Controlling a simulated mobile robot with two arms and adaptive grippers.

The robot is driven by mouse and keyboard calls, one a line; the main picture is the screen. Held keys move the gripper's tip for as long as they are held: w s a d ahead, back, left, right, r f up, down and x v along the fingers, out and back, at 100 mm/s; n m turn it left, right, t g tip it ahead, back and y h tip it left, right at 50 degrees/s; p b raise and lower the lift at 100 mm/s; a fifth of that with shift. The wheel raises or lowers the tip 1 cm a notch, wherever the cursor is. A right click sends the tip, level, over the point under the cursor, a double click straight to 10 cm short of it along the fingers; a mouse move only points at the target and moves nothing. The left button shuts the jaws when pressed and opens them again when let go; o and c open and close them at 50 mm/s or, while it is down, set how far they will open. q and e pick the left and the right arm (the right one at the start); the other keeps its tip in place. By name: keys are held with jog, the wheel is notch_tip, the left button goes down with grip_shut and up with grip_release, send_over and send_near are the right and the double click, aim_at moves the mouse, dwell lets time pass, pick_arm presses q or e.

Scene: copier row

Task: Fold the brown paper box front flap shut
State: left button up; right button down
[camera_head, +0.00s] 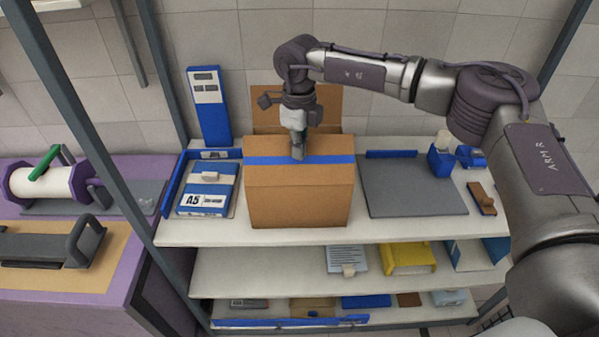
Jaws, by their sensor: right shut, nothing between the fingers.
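The brown paper box (298,208) stands upright in the middle of the top shelf, its plain front face towards me. Its top looks covered by brown panels with a blue stripe (265,161) running across from side to side. The front flap (300,176) appears to lie down over the top, sloping slightly. Another brown flap (330,105) stands up behind the box. My right gripper (298,151) is shut and empty, pointing down at the top near the blue stripe. It looks close to or touching the panel; I cannot tell which. My left gripper is out of view.
Left of the box are a blue A5 pack (205,198) and a tall blue panel (210,107). Right are a grey mat (412,190), blue holders (440,160) and a brown item (481,198). A metal post (82,112) stands at left. Lower shelves hold papers and a yellow tray (408,256).

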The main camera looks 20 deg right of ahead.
aim_at(299, 162)
jog(key=shift+w+d+f+b, duration=0.1)
jog(key=shift+w+f+b, duration=0.2)
jog(key=shift+f+b, duration=0.5)
jog(key=shift+w+d+f+b, duration=0.1)
jog(key=shift+w+f+b, duration=0.25)
jog(key=shift+f, duration=0.75)
jog(key=shift+w+f+b, duration=0.2)
jog(key=shift+f+b, duration=0.45)
jog(key=shift+f, duration=0.3)
jog(key=shift+r, duration=0.15)
jog(key=shift+r+p, duration=2.6)
jog(key=shift+r, duration=1.85)
jog(key=shift+f, duration=0.15)
